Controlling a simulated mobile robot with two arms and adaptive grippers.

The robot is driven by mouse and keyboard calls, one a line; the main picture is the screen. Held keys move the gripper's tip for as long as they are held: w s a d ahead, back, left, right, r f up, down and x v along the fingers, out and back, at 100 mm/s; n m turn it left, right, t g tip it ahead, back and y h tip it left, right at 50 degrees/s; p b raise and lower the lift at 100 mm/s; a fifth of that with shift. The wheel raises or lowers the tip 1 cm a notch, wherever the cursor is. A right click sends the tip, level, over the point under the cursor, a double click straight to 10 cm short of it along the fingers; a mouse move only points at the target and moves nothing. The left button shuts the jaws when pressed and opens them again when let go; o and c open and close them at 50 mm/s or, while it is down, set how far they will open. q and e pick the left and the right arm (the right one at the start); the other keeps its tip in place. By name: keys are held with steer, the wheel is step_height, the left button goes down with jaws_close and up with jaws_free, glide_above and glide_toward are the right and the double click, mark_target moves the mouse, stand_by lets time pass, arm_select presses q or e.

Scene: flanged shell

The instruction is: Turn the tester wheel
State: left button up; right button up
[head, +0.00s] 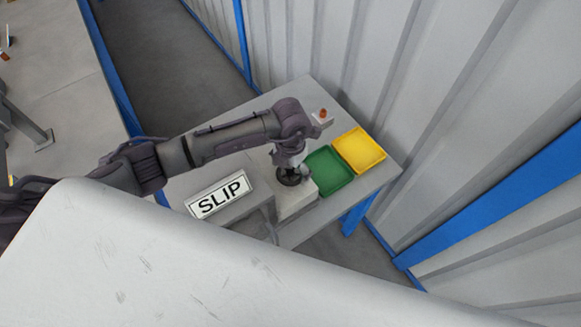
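My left arm comes in from the left, and its gripper (290,169) points down at a dark round part, which looks like the tester wheel (291,180). The gripper is right over the wheel and hides part of it. I cannot tell whether the fingers touch it or are closed on it. The wheel sits on a pale box, the tester (297,204), near the front edge of a grey table (378,178). My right gripper is not in view.
A green tray (329,171) and a yellow tray (359,150) lie right of the tester. A "SLIP" sign (220,195) stands to its left. A small orange-red item on a pale base (323,115) is at the back. A corrugated wall (440,110) rises behind the table.

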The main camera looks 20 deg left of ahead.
arm_select(q)
steer(key=shift+s, duration=0.15)
steer(key=c, duration=0.7)
steer(key=shift+f+m+b, duration=0.25)
steer(key=shift+m+b, duration=0.15)
steer(key=shift+b, duration=0.4)
steer(key=shift+c, duration=0.2)
steer(key=shift+s+r, duration=0.1)
steer(key=shift+s, duration=0.05)
steer(key=o, duration=0.7)
steer(key=shift+o, duration=2.3)
steer(key=shift+w, duration=0.25)
steer(key=shift+r, duration=0.2)
